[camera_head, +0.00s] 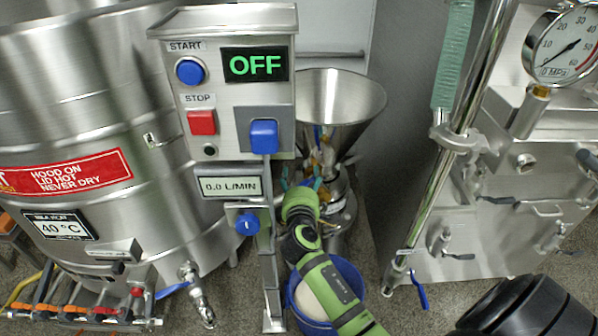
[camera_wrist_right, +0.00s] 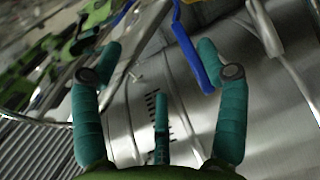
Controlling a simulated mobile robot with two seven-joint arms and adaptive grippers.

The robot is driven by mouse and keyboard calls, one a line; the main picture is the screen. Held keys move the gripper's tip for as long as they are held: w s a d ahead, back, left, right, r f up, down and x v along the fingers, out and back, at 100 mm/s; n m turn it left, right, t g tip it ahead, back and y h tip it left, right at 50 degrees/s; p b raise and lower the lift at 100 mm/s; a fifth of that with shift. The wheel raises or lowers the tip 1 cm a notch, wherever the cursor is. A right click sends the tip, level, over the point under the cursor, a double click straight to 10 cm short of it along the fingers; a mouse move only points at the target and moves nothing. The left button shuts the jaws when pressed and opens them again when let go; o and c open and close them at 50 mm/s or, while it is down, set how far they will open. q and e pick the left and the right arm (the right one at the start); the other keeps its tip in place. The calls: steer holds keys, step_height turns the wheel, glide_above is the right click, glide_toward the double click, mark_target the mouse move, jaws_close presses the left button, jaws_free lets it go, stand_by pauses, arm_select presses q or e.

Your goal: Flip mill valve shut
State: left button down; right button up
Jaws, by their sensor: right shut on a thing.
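The colloid mill has a steel funnel hopper (camera_head: 338,92) on top, behind the control box; its lower body is partly hidden by my arm. My right gripper (camera_head: 300,180) reaches up to the mill below the hopper. In the right wrist view the teal fingers of the right gripper (camera_wrist_right: 159,50) stand apart, with a blue lever (camera_wrist_right: 188,45) between them, close against the right finger. The gripper is shut on this lever, though the contact is not clear. The lever is mostly hidden in the head view. My left gripper is not in view.
A control box with an OFF display (camera_head: 255,65) stands left of the hopper. A blue bucket (camera_head: 350,275) with pale contents is below, behind my forearm. A steel tank (camera_head: 80,110) is at left. A pipe with a blue-handled valve (camera_head: 419,290) stands at right.

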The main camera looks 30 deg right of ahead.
steer(key=shift+s+a+r+t+p, duration=0.3)
steer(key=shift+s+a+r+t, duration=0.1)
steer(key=shift+s+a+r, duration=0.75)
steer(key=shift+c, duration=0.7)
steer(key=shift+s+a, duration=0.2)
steer(key=shift+s, duration=0.45)
steer(key=shift+s+a, duration=0.2)
steer(key=shift+s, duration=0.45)
